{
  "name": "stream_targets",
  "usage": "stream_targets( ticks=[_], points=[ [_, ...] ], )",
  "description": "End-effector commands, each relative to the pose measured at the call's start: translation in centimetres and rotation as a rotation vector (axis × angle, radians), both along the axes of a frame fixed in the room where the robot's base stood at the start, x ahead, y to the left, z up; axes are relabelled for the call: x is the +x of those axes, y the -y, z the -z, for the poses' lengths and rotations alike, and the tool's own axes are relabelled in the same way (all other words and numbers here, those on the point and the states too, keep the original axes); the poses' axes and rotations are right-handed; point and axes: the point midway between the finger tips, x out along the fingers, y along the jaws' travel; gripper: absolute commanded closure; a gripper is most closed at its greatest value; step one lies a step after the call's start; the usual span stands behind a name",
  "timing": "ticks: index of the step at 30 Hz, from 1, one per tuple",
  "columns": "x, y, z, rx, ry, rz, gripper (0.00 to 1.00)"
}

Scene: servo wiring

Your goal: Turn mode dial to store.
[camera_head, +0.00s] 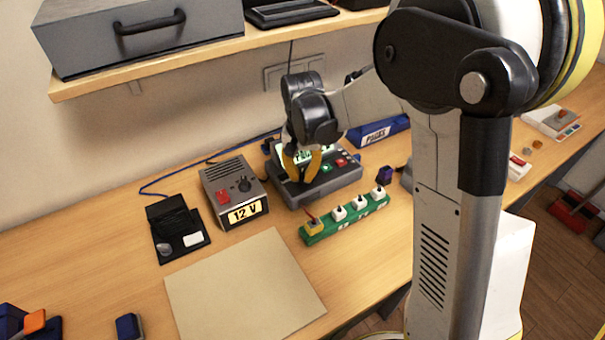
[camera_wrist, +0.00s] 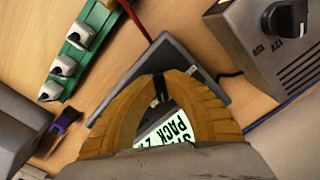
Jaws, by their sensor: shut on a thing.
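The dark grey tester (camera_head: 325,187) stands on the table near the wall, with a lit green display and red and green buttons. My gripper (camera_head: 299,172) is on the tester with its orange fingers pointing down. In the wrist view its two fingertips (camera_wrist: 160,84) close on a small dark part, which looks like the mode dial (camera_wrist: 160,92); the fingers hide most of it.
The 12 V supply (camera_head: 233,196), with its own black knob, stands left of the tester. A green strip (camera_head: 345,220) with several white plugs is in front. A beige mat (camera_head: 245,287) lies clear at front left. A shelf (camera_head: 220,45) hangs above.

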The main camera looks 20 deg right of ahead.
Motion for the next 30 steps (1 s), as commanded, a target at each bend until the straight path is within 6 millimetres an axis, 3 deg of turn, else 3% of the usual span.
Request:
stream_targets(
  ticks=[15,30],
  points=[
    [0.07,-0.2,0.02,0.0,-0.001,0.359,1.0],
    [0.12,-0.22,0.03,0.0,-0.001,0.441,1.0]
  ],
)
